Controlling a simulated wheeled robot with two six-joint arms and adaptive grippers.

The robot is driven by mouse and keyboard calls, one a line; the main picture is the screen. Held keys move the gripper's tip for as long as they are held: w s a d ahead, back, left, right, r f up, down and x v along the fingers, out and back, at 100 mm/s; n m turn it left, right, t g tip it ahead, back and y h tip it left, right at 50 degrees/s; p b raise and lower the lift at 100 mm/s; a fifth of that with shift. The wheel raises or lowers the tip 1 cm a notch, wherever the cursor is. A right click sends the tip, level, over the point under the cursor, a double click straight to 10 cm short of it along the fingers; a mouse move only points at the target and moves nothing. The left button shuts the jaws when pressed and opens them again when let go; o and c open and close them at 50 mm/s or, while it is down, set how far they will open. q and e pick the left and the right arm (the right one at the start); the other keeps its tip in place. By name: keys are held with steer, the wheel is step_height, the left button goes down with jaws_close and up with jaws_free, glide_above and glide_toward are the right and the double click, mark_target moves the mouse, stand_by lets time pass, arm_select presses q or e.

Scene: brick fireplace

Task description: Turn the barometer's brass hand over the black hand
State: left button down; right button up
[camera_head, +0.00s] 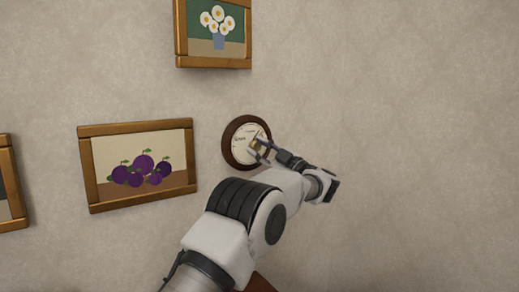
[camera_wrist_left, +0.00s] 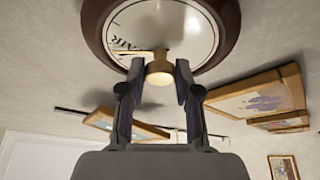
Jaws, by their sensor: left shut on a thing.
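The barometer (camera_head: 243,135) hangs on the wall, with a dark round wooden rim and a pale dial. Its dial (camera_wrist_left: 183,28) fills the top of the left wrist view, with dark lettering at its left. A round brass knob (camera_wrist_left: 159,69) stands out from the dial's centre. My left gripper (camera_head: 260,149) is at the dial's front. My right gripper is out of view.
A framed plum picture (camera_head: 142,163) hangs left of the barometer, and a framed daisy picture (camera_head: 217,34) hangs above it. Another frame (camera_head: 10,180) is cut off at the left edge. The wall right of the barometer is bare.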

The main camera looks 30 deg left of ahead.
arm_select(q)
steer(key=shift+n+g, duration=0.4)
steer(key=shift+n, duration=0.7)
steer(key=c, duration=0.9)
jaws_free()
steer(key=shift+o, duration=0.4)
steer(key=shift+w, duration=0.15)
steer(key=shift+d, duration=0.1)
steer(key=v, duration=1.1)
steer(key=shift+d, duration=0.4)
